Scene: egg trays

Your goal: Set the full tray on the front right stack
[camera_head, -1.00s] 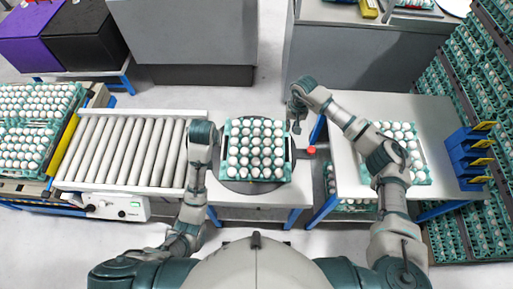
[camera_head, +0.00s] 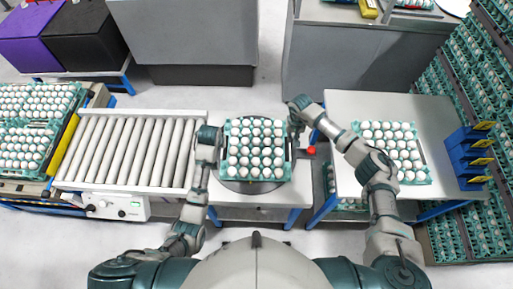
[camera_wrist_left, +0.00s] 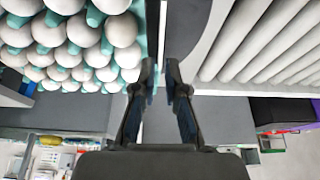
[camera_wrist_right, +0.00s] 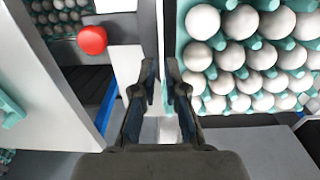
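The full tray (camera_head: 227,172) is teal, filled with white eggs, and sits level on the round grey turntable (camera_head: 250,187) in the middle. My left gripper (camera_wrist_left: 160,75) is at its left side, fingers slightly apart, with the tray rim (camera_wrist_left: 152,35) close to its fingertips. My right gripper (camera_wrist_right: 162,75) is at the opposite side, fingers also slightly apart, with the tray rim (camera_wrist_right: 170,45) by one fingertip. I cannot tell whether either touches the tray. A stack (camera_head: 427,176) topped by a full egg tray stands on the right table; its height is unclear.
A roller conveyor (camera_head: 130,150) lies left, with egg trays (camera_head: 40,125) beyond it. A red button (camera_head: 311,150) stands between turntable and right table (camera_head: 350,108). Blue bins (camera_head: 468,155) and tall egg racks (camera_head: 480,70) border the right. The right table's back is bare.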

